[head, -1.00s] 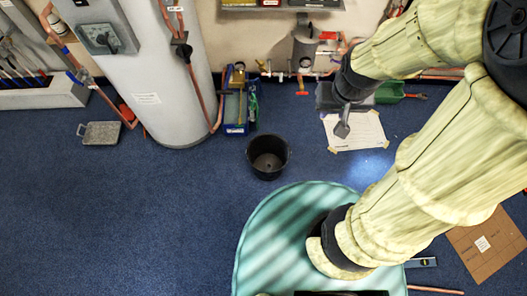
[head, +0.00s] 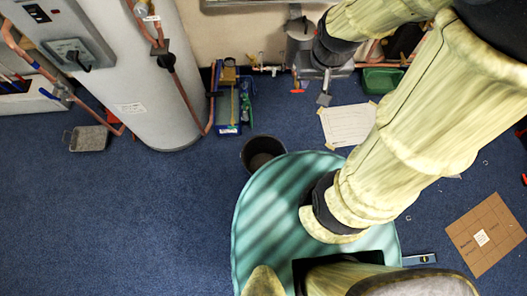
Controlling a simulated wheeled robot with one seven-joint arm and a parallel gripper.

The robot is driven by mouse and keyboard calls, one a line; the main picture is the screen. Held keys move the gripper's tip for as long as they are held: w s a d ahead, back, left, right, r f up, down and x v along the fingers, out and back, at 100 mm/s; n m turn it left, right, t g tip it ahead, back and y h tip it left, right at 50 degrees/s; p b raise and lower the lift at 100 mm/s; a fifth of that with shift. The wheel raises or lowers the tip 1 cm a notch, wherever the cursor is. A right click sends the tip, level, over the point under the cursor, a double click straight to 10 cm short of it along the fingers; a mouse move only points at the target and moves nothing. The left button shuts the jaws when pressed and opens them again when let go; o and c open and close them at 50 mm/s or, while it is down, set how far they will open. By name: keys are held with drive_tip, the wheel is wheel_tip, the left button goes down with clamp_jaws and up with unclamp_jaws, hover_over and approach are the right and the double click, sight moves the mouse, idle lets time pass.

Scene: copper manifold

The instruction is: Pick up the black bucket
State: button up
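The black bucket (head: 262,152) stands upright on the blue floor, just beyond the far edge of my teal base, which hides its near lower side. Its open top faces up and it looks empty. My gripper (head: 324,97) is at the end of my arm, up and to the right of the bucket in the picture, well apart from it. It is small and seen from above, and I cannot make out whether its fingers are open or shut.
A grey cylinder tank (head: 150,75) stands at the upper left. A blue toolbox (head: 229,115) sits between tank and bucket. A paper sheet (head: 347,125), a green bin (head: 382,80) and a cardboard piece (head: 487,235) lie to the right.

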drive_tip(key=shift+s, duration=0.15)
drive_tip(key=w+a+f+g+b, duration=0.1)
drive_tip(key=w+a+f+b, duration=0.25)
drive_tip(key=f+b, duration=0.7)
drive_tip(key=w+a+f+n+b, duration=0.15)
drive_tip(key=a+f+b, duration=0.45)
drive_tip(key=f, duration=0.8)
drive_tip(key=w+a+f+g+b, duration=0.1)
drive_tip(key=w+a+f+b, duration=0.25)
drive_tip(key=f+b, duration=0.75)
drive_tip(key=a+f+b, duration=0.3)
drive_tip(key=f+b, duration=0.3)
drive_tip(key=f, duration=0.5)
drive_tip(key=a+f+b, duration=0.4)
drive_tip(key=f+b, duration=0.3)
drive_tip(key=f, duration=0.5)
drive_tip(key=a+f+n+h+b, duration=0.1)
drive_tip(key=a+f+b, duration=0.3)
drive_tip(key=f, duration=0.8)
drive_tip(key=b, duration=0.2)
drive_tip(key=shift+w+b, duration=0.3)
drive_tip(key=shift+w, duration=0.1)
wheel_tip(320, 180, down, 12)
drive_tip(key=d+b, duration=0.1)
drive_tip(key=b, duration=0.5)
drive_tip(key=shift+w+d+b, duration=0.2)
drive_tip(key=shift+b, duration=0.2)
drive_tip(key=shift+f, duration=0.1)
